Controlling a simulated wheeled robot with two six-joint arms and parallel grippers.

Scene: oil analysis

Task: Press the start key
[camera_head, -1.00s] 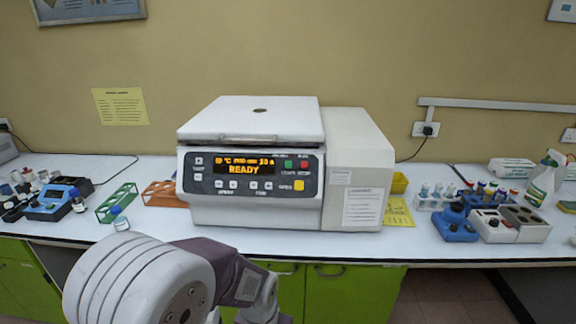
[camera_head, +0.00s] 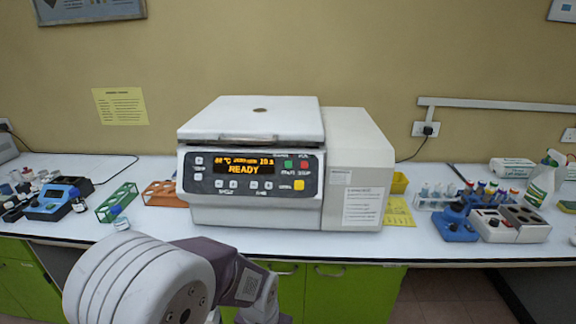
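A white centrifuge (camera_head: 255,212) with a closed lid (camera_head: 255,120) stands in the middle of the bench. Its dark front panel has an orange display (camera_head: 244,165) that reads READY. A green start key (camera_head: 288,164) is right of the display, with a red key (camera_head: 305,165) beside it and a yellow key (camera_head: 299,185) below. Part of one of my arms shows in the low foreground, below and in front of the centrifuge, apart from the panel. No gripper fingers are visible.
Green (camera_head: 117,202) and orange (camera_head: 163,194) racks stand left of the centrifuge, with a small blue-capped vial (camera_head: 119,218) near the front edge. To the right are a tube rack (camera_head: 437,203), blue device (camera_head: 456,225), block with wells (camera_head: 512,226) and spray bottle (camera_head: 544,180).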

